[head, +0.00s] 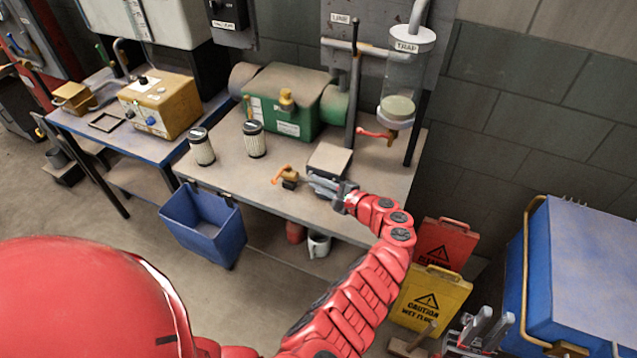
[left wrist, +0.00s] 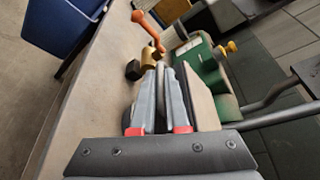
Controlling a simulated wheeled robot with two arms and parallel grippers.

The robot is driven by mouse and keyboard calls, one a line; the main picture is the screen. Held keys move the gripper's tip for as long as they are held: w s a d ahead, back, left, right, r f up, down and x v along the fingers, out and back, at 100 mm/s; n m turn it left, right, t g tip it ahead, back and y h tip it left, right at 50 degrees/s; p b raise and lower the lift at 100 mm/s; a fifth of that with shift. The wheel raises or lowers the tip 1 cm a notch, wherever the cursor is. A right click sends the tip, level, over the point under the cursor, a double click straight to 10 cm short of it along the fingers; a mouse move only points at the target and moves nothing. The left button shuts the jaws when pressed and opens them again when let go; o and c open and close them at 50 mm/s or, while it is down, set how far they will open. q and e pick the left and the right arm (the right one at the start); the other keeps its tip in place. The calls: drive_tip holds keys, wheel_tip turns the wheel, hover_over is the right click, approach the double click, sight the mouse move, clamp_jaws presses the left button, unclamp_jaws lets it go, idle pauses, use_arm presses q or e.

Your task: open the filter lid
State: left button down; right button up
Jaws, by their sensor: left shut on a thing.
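The filter lid looks like the tan square top (head: 331,159) of a small box on the workbench; it also shows as a pale slab beside my fingers in the left wrist view (left wrist: 201,98). My left gripper (head: 312,181) is at the lid's near side, its fingers close together. In the left wrist view the fingers (left wrist: 168,70) lie along the slab and hide what is between them, seemingly the lid's edge. A brass valve with an orange handle (head: 283,174) is just beyond the fingertips. My right gripper (head: 485,325) is at the lower right, fingers apart and empty.
Two ribbed filter cartridges (head: 202,147) (head: 254,139) stand on the workbench, with a green machine (head: 290,118) behind. A clear trap cylinder (head: 404,75) hangs at right. A blue bin (head: 203,225) hangs at the front edge. Caution signs (head: 430,297) and a blue cart (head: 580,270) are at right.

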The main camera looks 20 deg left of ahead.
sight(324, 168)
use_arm(q)
drive_tip(key=shift+a+r, duration=0.1)
drive_tip(key=shift+a, duration=0.05)
drive_tip(key=shift+w+r+m+g+p, duration=0.2)
drive_tip(key=shift+r+m+g+p, duration=0.25)
drive_tip(key=shift+r+p, duration=0.55)
drive_tip(key=w+r+m, duration=0.1)
drive_tip(key=w+r+m+g, duration=0.1)
drive_tip(key=r, duration=0.1)
drive_tip(key=w+r+m+h+b, duration=0.1)
drive_tip(key=shift+r+g, duration=0.25)
drive_tip(key=shift+r, duration=0.1)
drive_tip(key=shift+w+r+b, duration=0.3)
drive_tip(key=shift+w+r, duration=0.1)
drive_tip(key=shift+r, duration=0.2)
